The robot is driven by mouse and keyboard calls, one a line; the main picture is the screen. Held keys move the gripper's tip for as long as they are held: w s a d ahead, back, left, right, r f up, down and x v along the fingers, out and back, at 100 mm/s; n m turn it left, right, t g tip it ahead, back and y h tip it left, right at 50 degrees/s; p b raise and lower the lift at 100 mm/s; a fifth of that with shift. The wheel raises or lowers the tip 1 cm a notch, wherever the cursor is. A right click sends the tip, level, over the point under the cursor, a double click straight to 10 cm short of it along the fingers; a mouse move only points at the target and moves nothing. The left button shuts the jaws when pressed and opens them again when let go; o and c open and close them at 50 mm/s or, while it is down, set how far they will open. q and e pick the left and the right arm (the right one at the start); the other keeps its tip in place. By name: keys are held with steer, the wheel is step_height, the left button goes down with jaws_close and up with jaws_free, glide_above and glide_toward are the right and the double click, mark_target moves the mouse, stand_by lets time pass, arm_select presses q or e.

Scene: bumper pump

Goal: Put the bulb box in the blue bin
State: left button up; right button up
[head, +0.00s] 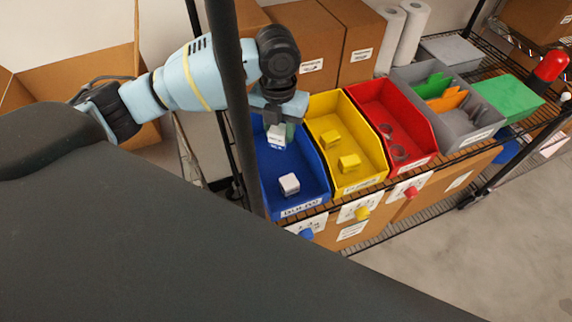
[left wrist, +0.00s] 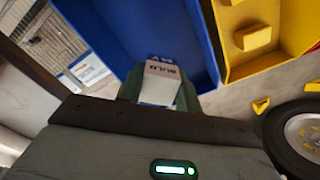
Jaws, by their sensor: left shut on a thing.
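The bulb box (head: 276,136), small and white with a blue face, is held by my left gripper (head: 278,124) over the back part of the blue bin (head: 316,176). In the left wrist view the box (left wrist: 161,82), with lettering on it, sits between the two green fingers of the left gripper (left wrist: 160,88). The blue bin (left wrist: 200,55) shows behind it there. A similar white box (head: 289,184) lies on the blue bin's floor near the front. I cannot tell whether the held box touches the bin. My right gripper is not in view.
A yellow bin (head: 375,172) with yellow blocks stands right of the blue bin. Then come a red bin (head: 424,139) with rings and a grey bin (head: 472,116). A dark shelf post (head: 234,90) stands in front of my left arm. Cardboard boxes (head: 308,40) stand behind.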

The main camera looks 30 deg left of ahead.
arm_select(q)
steer(key=shift+w+m, duration=0.15)
steer(key=shift+m, duration=0.15)
glide_toward(281, 166)
steer(key=shift+f, duration=2.75)
steer(key=shift+f, duration=0.1)
steer(key=o, duration=1)
step_height(281, 166, up, 12)
steer(key=shift+r, duration=0.1)
